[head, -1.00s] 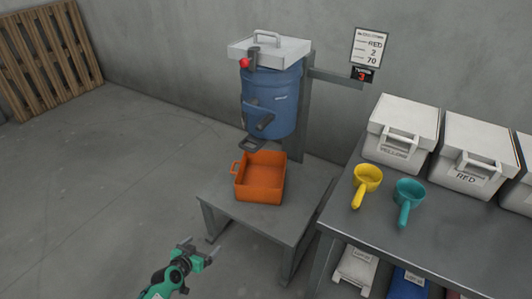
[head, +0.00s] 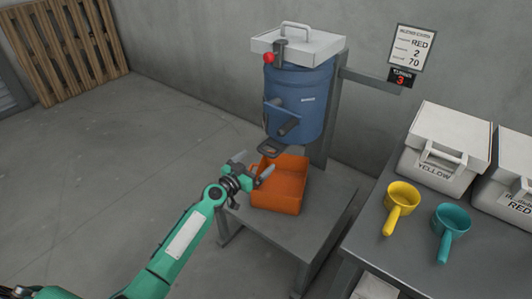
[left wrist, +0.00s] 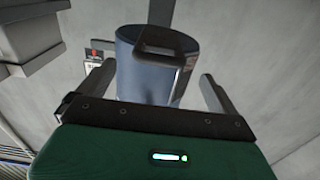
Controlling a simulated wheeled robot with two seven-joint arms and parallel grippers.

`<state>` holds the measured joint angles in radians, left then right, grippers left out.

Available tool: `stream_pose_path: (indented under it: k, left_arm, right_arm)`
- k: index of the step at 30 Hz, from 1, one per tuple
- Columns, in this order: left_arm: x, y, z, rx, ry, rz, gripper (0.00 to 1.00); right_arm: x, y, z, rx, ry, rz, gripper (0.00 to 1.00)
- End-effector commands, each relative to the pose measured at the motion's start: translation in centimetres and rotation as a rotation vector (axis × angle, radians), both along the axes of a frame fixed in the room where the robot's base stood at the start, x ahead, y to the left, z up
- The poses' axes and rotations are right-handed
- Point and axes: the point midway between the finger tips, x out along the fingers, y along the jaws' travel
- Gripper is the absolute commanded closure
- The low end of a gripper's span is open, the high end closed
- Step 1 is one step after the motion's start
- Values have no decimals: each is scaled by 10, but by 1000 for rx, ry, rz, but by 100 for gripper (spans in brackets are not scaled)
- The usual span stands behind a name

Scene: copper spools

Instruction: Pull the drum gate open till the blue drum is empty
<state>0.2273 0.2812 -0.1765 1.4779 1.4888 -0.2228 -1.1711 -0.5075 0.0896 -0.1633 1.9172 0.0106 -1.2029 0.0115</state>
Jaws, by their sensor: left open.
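The blue drum (head: 300,105) hangs on a grey post above a low stand, with a white lid (head: 297,45) and a red knob on top. Its gate has a dark loop handle (head: 270,147) sticking out at the bottom front. An orange bin (head: 281,190) sits on the stand below the drum. My left gripper (head: 252,172) is open and empty, at the bin's left rim and a little below the gate handle. In the left wrist view the drum (left wrist: 140,70) and handle (left wrist: 165,47) show beyond the open fingers. The drum's inside is hidden. My right gripper is not seen.
A grey table (head: 385,245) at the right holds a yellow scoop (head: 401,200), a teal scoop (head: 451,222) and white boxes labelled YELLOW (head: 440,165) and RED. A sign (head: 412,45) hangs on the wall. A wooden pallet (head: 75,45) leans at the left. The floor at the left is clear.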

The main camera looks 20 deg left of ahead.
Motion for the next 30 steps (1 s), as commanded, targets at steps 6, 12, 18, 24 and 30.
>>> stream_pose_path:
  k: [6,12,18,24,30]
  left_arm:
    - [36,-13,1,-3,0,0,3]
    - [53,-19,0,-2,0,1,3]
    - [58,-21,0,-1,0,0,3]
    - [57,-21,0,-1,0,0,7]
    - [57,-21,0,-1,0,0,47]
  right_arm:
    - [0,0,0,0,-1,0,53]
    - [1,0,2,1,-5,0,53]
    - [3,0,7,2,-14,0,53]
    - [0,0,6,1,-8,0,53]
    - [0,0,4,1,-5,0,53]
